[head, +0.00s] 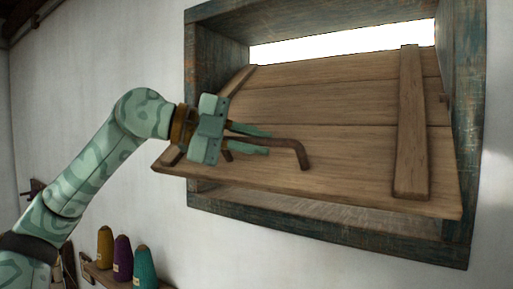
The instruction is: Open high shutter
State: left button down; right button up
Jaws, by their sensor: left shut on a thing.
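The high shutter (345,107) is a brown plank panel with raised wooden battens, set in a weathered blue-green wooden frame (474,130). It is tilted, with its lower edge standing out from the frame and a bright gap above its top edge. A brown bar handle (285,142) is fixed on its face near the lower left. My left gripper (266,142) comes in from the left and is shut on the handle, its two fingers above and below the bar. My right gripper is not in view.
A small wooden shelf (100,275) with yellow, purple and teal thread cones (122,258) is on the wall at lower left. The white wall (130,50) is bare around the frame. The shutter's lower edge juts out into the room.

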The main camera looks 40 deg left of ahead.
pick_arm(q)
jog(key=shift+r, duration=0.25)
jog(key=c, duration=1.4)
grip_release()
jog(key=shift+w+a+f, duration=0.1)
jog(key=shift+w, duration=0.05)
jog(key=shift+s, duration=0.2)
jog(key=shift+s+a+b, duration=0.2)
jog(key=shift+s+b, duration=0.05)
jog(key=shift+b, duration=0.2)
jog(key=b+v, duration=0.4)
jog(key=v, duration=0.1)
jog(key=shift+s+a+f, duration=0.1)
jog(key=shift+s+a, duration=0.1)
jog(key=shift+a, duration=0.1)
jog(key=b+v, duration=0.2)
jog(key=v, duration=0.8)
jog(key=shift+r, duration=0.3)
